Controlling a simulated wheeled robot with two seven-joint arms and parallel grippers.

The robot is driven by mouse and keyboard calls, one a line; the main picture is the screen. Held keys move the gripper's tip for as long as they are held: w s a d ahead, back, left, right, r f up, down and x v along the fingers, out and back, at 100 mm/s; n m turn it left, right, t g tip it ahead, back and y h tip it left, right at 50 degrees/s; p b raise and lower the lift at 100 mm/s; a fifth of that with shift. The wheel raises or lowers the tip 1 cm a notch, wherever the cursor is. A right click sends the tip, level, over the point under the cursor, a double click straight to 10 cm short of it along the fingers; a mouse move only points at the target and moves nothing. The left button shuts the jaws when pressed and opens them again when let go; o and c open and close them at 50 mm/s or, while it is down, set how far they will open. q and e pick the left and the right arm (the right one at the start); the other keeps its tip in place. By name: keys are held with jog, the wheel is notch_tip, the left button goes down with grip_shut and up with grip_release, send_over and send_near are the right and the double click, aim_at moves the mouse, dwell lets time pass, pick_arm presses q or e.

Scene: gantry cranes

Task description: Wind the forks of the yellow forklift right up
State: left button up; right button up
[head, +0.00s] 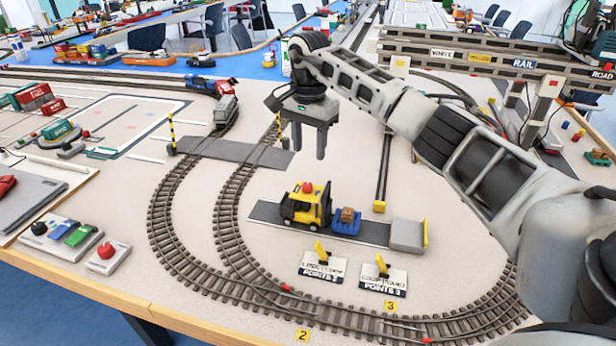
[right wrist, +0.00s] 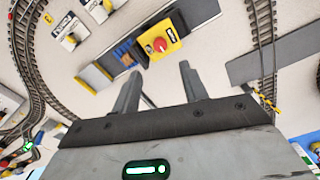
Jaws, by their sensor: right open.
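The yellow forklift (head: 301,211) stands on a dark grey strip, with a red knob (head: 307,187) on its roof. A blue pallet or bin (head: 346,224) with a brown box (head: 347,213) sits at its right, on the mast side. I cannot make out the forks or their height. My right gripper (head: 309,150) is open and empty, fingers down, above and behind the forklift, apart from it. In the right wrist view the forklift (right wrist: 166,33) and its red knob (right wrist: 160,44) lie beyond the fingertips of the gripper (right wrist: 160,75). My left gripper is not in view.
Curved track (head: 160,222) runs left of the forklift. A grey ramp block (head: 407,235) stands to its right, with two yellow-levered points plates (head: 322,265) in front. A level crossing (head: 230,151) with striped posts lies behind left. A gantry beam (head: 490,57) stands at back right.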

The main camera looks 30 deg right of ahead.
aim_at(308, 184)
notch_tip(308, 184, down, 9)
jog(key=shift+f+p, duration=0.15)
jog(key=shift+p, duration=0.25)
jog(key=shift+a, duration=0.1)
grip_shut()
